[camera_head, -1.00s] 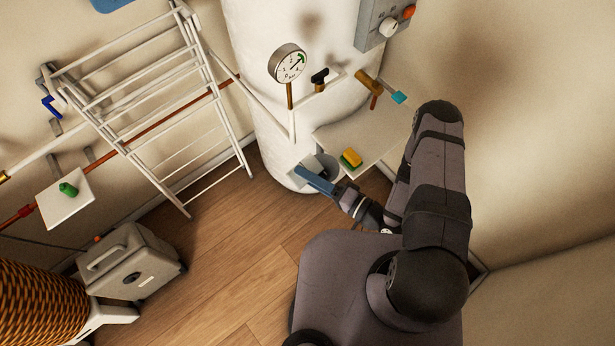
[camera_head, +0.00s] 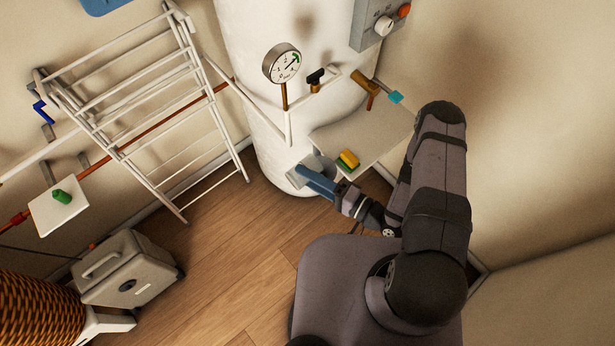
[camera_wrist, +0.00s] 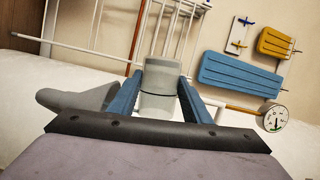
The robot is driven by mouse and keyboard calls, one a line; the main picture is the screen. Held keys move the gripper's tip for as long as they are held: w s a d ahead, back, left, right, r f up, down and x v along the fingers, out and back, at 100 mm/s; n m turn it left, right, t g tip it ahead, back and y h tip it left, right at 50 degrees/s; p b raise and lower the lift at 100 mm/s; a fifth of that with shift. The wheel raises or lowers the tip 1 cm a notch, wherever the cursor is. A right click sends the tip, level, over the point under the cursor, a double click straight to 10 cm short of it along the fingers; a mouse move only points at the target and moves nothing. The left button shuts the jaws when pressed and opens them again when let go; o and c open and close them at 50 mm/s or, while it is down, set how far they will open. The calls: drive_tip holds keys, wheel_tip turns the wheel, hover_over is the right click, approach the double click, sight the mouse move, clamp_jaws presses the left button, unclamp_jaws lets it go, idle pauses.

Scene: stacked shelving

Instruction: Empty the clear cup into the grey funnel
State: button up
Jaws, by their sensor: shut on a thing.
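My gripper (camera_wrist: 158,92) is shut on the clear cup (camera_wrist: 158,104), with one blue finger on each side of it. The cup looks close to upright in the wrist view, with a pale grey lower part and a see-through upper part. I cannot tell its contents for sure. The grey funnel (camera_wrist: 78,98) is just left of the gripper in the wrist view, apart from the cup and partly hidden by the left finger.
A white shelf (camera_head: 378,138) with a yellow-green sponge (camera_head: 348,160) is right of the gripper. The white tank (camera_head: 285,120) carries a gauge (camera_head: 282,64) and valves. A drying rack (camera_head: 150,110) stands left.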

sight(319, 168)
drive_tip(key=shift+w+d+f+m+b, duration=0.1)
drive_tip(key=shift+f+m+b, duration=0.1)
drive_tip(key=shift+m+b, duration=0.45)
drive_tip(key=shift+w+d+r+m+y+b, duration=0.15)
drive_tip(key=shift+r+m+y+b, duration=0.15)
drive_tip(key=shift+m+b, duration=0.3)
drive_tip(key=shift+w+d+f+m+t+b, duration=0.15)
drive_tip(key=shift+f+m+t+b, duration=0.2)
drive_tip(key=shift+m+b, duration=0.4)
drive_tip(key=shift+f+y, duration=0.1)
drive_tip(key=shift+y, duration=0.2)
drive_tip(key=shift+w+d+m+b, duration=0.1)
drive_tip(key=shift+m+b, duration=0.2)
drive_tip(key=shift+m, duration=0.1)
